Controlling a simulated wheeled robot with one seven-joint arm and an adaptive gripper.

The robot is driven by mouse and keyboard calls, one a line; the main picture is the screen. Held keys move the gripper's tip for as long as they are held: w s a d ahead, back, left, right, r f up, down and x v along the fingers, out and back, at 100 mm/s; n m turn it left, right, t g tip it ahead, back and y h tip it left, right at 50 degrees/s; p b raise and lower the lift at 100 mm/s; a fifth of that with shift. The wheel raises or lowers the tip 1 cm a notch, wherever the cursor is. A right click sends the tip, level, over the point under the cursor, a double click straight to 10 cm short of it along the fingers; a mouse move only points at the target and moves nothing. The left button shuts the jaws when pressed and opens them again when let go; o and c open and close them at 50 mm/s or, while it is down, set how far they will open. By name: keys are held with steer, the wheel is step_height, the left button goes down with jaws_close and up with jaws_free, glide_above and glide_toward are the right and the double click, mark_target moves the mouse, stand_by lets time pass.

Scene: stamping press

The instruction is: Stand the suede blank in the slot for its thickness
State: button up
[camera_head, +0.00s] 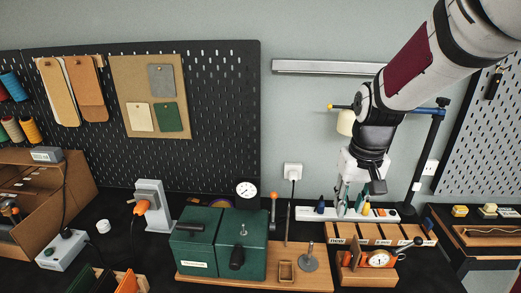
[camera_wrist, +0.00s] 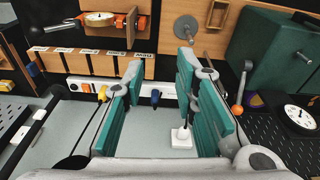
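My gripper (camera_head: 352,198) hangs fingers down over the back of the bench, just behind the slotted wooden rack. In the wrist view its two green-padded fingers (camera_wrist: 160,72) stand apart, with wall and bench showing between them and nothing held. The rack (camera_head: 375,228) has several labelled slots in a row; one label reads "new", the others are too small to read. It also shows in the wrist view (camera_wrist: 65,62). A dial thickness gauge (camera_head: 379,259) on a wooden stand is in front of the rack. I cannot tell which piece is the suede blank.
A green press (camera_head: 240,240) on a wooden board stands left of the rack. A box at the bottom left holds green and orange pieces (camera_head: 128,283). Leather pieces (camera_head: 88,88) and swatches hang on the pegboard.

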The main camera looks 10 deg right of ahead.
steer(key=m+g+p, duration=0.1)
steer(key=g+p, duration=0.1)
glide_above(358, 243)
step_height(358, 243, down, 7)
steer(key=shift+r, duration=0.1)
steer(key=shift+f, duration=0.6)
steer(key=shift+f+b, duration=1.3)
steer(key=shift+f, duration=2.25)
jaws_close()
steer(key=shift+r, duration=0.1)
steer(key=shift+r+p, duration=0.95)
steer(key=shift+r, duration=1.05)
